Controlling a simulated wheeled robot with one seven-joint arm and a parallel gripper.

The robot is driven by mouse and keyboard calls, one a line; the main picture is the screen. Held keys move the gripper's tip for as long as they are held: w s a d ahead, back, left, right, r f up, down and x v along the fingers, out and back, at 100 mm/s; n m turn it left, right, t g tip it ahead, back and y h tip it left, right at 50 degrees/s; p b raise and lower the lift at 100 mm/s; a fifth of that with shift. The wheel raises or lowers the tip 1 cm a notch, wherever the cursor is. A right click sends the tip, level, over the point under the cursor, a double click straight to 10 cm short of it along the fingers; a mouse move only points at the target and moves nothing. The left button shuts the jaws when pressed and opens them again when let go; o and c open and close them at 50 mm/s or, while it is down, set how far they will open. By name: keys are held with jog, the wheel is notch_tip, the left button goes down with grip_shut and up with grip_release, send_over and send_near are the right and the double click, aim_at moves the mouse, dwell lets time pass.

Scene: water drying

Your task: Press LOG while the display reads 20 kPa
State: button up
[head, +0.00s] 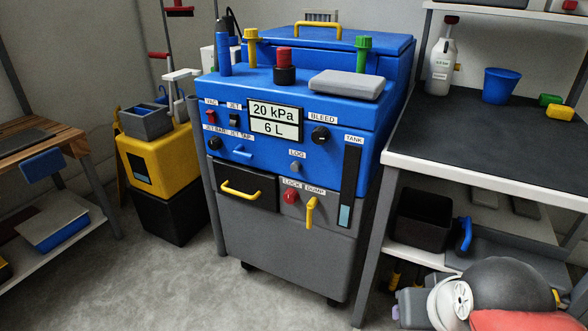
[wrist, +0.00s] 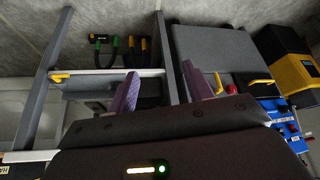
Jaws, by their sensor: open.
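The blue machine (head: 340,115) stands in the middle of the head view. Its display (head: 275,120) reads 20 kPa on the top line and 6 L below. The LOG button (head: 296,167) is a small grey knob under its LOG label (head: 297,154), below the display. My gripper (wrist: 163,90) shows in the wrist view with its two purple fingers apart and nothing between them. It is away from the panel; the machine's blue front (wrist: 284,122) shows at the right edge of that view. I cannot make out the LOG button there.
The BLEED knob (head: 320,134), red LOCK knob (head: 291,196) and yellow DUMP lever (head: 311,212) surround LOG. A yellow drawer handle (head: 240,191) sticks out at left. A dark-topped bench (head: 480,150) stands close on the right. Open floor (head: 180,285) lies at front left.

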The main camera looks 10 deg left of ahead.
grip_shut()
dwell(1.5)
